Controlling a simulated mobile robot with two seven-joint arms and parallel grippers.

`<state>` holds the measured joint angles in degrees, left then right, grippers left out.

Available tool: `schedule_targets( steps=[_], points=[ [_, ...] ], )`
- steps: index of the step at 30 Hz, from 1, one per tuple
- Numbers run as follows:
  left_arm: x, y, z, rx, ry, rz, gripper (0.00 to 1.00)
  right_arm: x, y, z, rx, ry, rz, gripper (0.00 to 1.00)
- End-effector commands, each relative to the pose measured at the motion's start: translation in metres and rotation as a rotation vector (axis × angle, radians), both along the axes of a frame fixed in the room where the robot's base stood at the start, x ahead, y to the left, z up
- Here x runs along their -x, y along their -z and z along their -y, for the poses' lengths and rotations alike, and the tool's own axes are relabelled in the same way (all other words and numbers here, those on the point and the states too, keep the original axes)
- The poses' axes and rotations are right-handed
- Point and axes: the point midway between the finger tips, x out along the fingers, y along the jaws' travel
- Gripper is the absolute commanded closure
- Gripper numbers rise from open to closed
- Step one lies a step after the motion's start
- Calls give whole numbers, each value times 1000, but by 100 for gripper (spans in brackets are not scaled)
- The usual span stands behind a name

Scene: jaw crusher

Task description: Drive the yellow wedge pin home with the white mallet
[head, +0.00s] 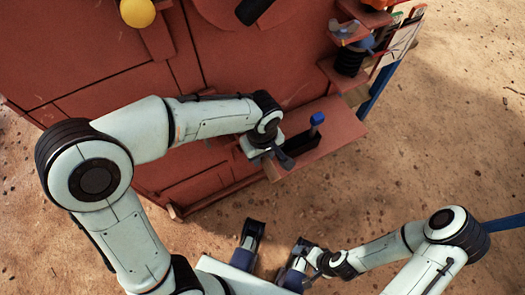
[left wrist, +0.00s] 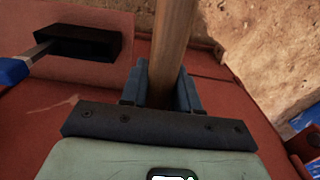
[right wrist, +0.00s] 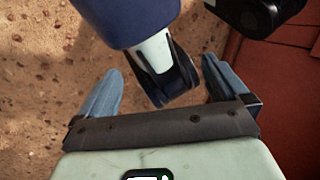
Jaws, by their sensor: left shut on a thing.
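My left gripper (head: 275,158) is shut on a wooden handle (left wrist: 172,45), which runs up between its blue fingers in the left wrist view. In the head view only a short tan end of the handle (head: 271,171) shows, beside the red shelf. No white mallet head is visible, so I cannot confirm that this handle is the mallet's. I cannot make out the yellow wedge pin; a yellow round thing (head: 137,12) at the top left shows no wedge shape. My right gripper (right wrist: 162,68) has its fingers wide apart and is low over the ground.
The red machine (head: 110,95) fills the upper left. Shelves with small parts (head: 350,62) stand at upper right. Sandy ground at right is open.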

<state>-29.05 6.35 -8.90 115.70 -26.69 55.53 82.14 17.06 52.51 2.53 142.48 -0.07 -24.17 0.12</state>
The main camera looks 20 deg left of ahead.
Motion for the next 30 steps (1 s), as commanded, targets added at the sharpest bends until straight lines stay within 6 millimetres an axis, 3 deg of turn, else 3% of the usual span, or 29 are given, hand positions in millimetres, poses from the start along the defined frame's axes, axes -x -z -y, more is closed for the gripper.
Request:
schedule_targets(
  steps=[1, 7, 19, 30],
  points=[
    [-1, 6, -4, -6, -5, -1, 100, 15, 15, 11, 27, 22, -52, 24],
    [-2, 4, -5, -8, -7, -2, 100, 15, 13, 11, 25, 21, -53, 24],
    [-1, -48, -3, -5, -5, 0, 100, 13, -38, 10, 24, 19, -37, 25],
    [-1, -48, -2, -4, -3, 0, 100, 10, -39, 8, 20, 16, -28, 25]
  ],
)
